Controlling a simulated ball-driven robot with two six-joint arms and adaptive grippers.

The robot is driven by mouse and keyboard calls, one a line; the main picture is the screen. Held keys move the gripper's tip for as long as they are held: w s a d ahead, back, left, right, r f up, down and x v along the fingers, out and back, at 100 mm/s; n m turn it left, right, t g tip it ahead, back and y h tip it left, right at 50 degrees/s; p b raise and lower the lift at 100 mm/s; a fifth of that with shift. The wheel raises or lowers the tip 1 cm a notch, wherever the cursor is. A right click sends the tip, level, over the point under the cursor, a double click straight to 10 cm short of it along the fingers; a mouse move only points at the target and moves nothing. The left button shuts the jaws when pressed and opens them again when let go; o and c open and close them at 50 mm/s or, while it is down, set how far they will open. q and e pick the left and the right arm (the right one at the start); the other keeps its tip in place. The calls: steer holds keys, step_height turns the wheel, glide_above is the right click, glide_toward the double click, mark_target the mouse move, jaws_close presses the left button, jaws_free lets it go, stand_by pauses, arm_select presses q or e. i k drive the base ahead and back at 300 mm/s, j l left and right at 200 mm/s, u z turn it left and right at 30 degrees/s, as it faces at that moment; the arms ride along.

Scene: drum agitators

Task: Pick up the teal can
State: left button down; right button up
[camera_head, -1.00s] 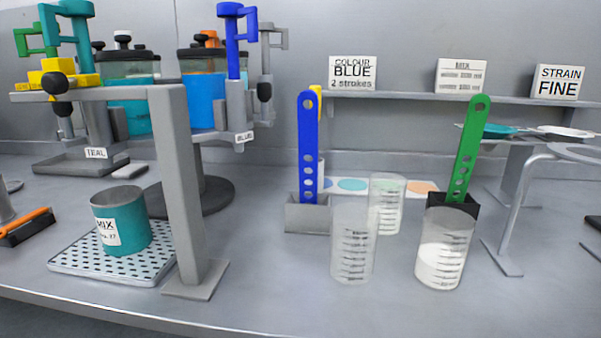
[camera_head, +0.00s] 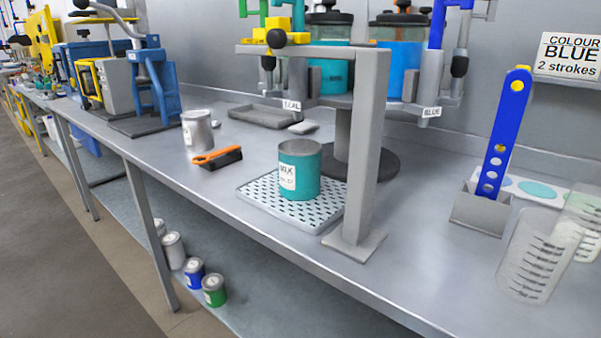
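The teal can (camera_head: 303,172) stands upright on a perforated white drip tray (camera_head: 262,206) near the middle of the bench. It has a white label reading "MIX" on its left side, and its top looks open. Neither of my grippers shows in the head view.
An orange-and-black tool (camera_head: 218,157) and a silver can (camera_head: 198,131) stand to the left. A blue paddle in a grey holder (camera_head: 482,208) and clear measuring cups (camera_head: 531,255) are at right. Cans (camera_head: 214,290) sit on the lower shelf. The bench's front edge (camera_head: 240,232) is clear.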

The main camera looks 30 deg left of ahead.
mark_target(299, 160)
steer(key=j+z, duration=0.1)
steer(key=j, duration=1.45)
